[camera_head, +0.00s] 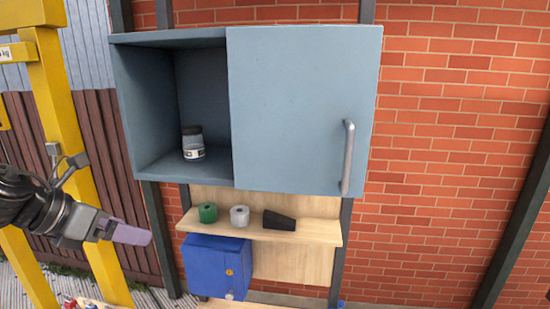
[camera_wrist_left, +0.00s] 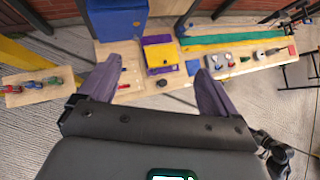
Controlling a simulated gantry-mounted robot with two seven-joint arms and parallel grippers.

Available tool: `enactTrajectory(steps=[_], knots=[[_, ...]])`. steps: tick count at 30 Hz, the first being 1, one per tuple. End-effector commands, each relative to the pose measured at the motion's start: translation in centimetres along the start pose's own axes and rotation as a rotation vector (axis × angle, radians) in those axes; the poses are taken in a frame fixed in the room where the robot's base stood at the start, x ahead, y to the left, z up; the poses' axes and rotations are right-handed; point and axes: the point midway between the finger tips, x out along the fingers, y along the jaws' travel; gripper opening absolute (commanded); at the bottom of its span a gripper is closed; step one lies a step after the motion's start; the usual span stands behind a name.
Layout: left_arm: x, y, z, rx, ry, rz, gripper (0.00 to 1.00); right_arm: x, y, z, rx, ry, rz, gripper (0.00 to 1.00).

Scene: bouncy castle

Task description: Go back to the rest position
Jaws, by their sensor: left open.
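My left gripper (camera_head: 132,235) is at the left of the head view, left of the wooden shelf and below the wall cabinet, apart from both. In the left wrist view my left gripper (camera_wrist_left: 157,85) has its two purple fingers spread wide with nothing between them. It hangs over the floor and a wooden bench with tools. I do not see my right gripper in either view.
The blue-grey cabinet (camera_head: 300,105) has its left part open, with a jar (camera_head: 193,143) inside. Tape rolls and a black item stand on a wooden shelf (camera_head: 262,235). A blue box (camera_head: 215,262) is below. Yellow posts (camera_head: 70,130) stand at left. The wooden bench (camera_wrist_left: 130,92) holds several tools.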

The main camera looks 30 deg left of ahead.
Motion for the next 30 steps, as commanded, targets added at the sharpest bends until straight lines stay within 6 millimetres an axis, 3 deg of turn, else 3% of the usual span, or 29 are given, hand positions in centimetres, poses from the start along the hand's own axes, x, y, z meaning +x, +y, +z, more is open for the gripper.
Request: enactTrajectory(steps=[1, 6, 9, 13, 18, 22, 26, 30], knots=[[2.7, -1.0, -1.3, -0.007, 0.058, -0.052, 0.92, -0.4, 0.0, -0.1, 0.0, -0.002, 0.0, 0.43], [12.0, -6.0, -7.9, -0.054, 0.228, -0.265, 0.92, -1.4, 0.0, -0.1, -0.001, -0.008, -0.001, 0.43], [16.7, -10.0, -12.4, -0.125, 0.289, -0.386, 0.92, -2.1, 0.1, -0.3, -0.003, -0.009, 0.001, 0.43], [21.0, -15.6, -18.3, -0.293, 0.33, -0.512, 0.92, -2.9, 0.2, -0.6, -0.007, -0.01, 0.004, 0.43], [23.8, -22.4, -24.1, -0.635, 0.33, -0.59, 0.92, -4.0, 0.3, -0.9, -0.01, -0.01, 0.007, 0.43], [24.5, -25.9, -27.1, -0.989, 0.31, -0.562, 0.92, -4.7, 0.3, -1.2, -0.01, -0.009, 0.007, 0.43], [24.5, -27.3, -29.3, -1.413, 0.274, -0.442, 0.92, -5.4, 0.3, -1.4, -0.008, -0.008, 0.005, 0.43], [23.9, -26.0, -31.9, -1.939, 0.209, -0.18, 0.92, -6.0, 0.3, -1.7, -0.005, -0.007, 0.003, 0.43]])
